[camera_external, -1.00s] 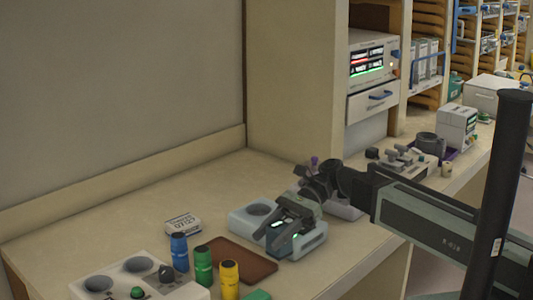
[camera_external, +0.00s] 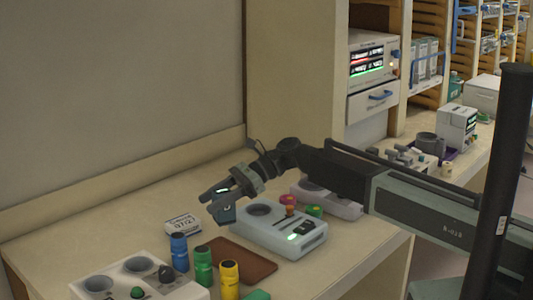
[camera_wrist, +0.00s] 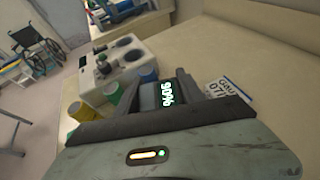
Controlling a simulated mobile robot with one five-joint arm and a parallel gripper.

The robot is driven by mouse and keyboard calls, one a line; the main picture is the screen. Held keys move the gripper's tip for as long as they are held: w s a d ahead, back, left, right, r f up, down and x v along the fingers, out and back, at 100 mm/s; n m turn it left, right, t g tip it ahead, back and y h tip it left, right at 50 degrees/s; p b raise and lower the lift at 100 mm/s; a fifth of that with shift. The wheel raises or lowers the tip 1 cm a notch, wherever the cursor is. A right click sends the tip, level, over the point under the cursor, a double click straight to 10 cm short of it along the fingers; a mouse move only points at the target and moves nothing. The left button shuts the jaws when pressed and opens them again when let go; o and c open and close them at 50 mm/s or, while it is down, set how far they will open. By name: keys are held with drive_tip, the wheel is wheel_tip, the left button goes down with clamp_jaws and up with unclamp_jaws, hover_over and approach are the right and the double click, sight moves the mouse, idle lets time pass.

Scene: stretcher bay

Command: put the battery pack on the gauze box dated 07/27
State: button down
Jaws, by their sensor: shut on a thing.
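My gripper (camera_external: 222,194) is shut on the battery pack (camera_external: 228,214), a dark block with a teal lower part, and holds it above the table. In the wrist view the battery pack (camera_wrist: 160,97) sits between the jaws with a lit display facing the camera. The gauze box (camera_external: 183,224) is a small white box with dark print that looks like 07/27. It lies on the table, left of and a little below my gripper in the external view. In the wrist view the gauze box (camera_wrist: 231,92) shows right of the jaws, partly hidden by a finger.
A pale charger (camera_external: 280,236) with a round well stands right of the pack. Blue (camera_external: 179,251), green (camera_external: 203,266) and yellow (camera_external: 229,280) bottles stand in front of the box, beside a brown mat (camera_external: 240,258). The table behind the box is clear.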

drive_tip(key=w+a+f+b, duration=0.1)
drive_tip(key=w+a, duration=0.8)
drive_tip(key=a, duration=0.2)
drive_tip(key=shift+w+a+f+b, duration=0.2)
drive_tip(key=shift+a+b, duration=0.1)
drive_tip(key=shift+a, duration=0.1)
drive_tip(key=b, duration=0.4)
hover_over(174, 223)
wheel_tip(174, 223, down, 4)
drive_tip(key=shift+w+a+f, duration=0.1)
drive_tip(key=shift+w, duration=0.05)
drive_tip(key=shift+r, duration=0.3)
drive_tip(key=shift+f, duration=0.2)
drive_tip(key=c, duration=0.7)
unclamp_jaws()
drive_tip(key=shift+r, duration=0.15)
drive_tip(key=shift+d+r+p, duration=0.2)
drive_tip(key=shift+r+p, duration=0.05)
drive_tip(key=shift+p, duration=0.15)
drive_tip(key=p+v, duration=0.4)
drive_tip(key=v, duration=0.7)
drive_tip(key=shift+w+d, duration=0.2)
drive_tip(key=shift+d, duration=0.05)
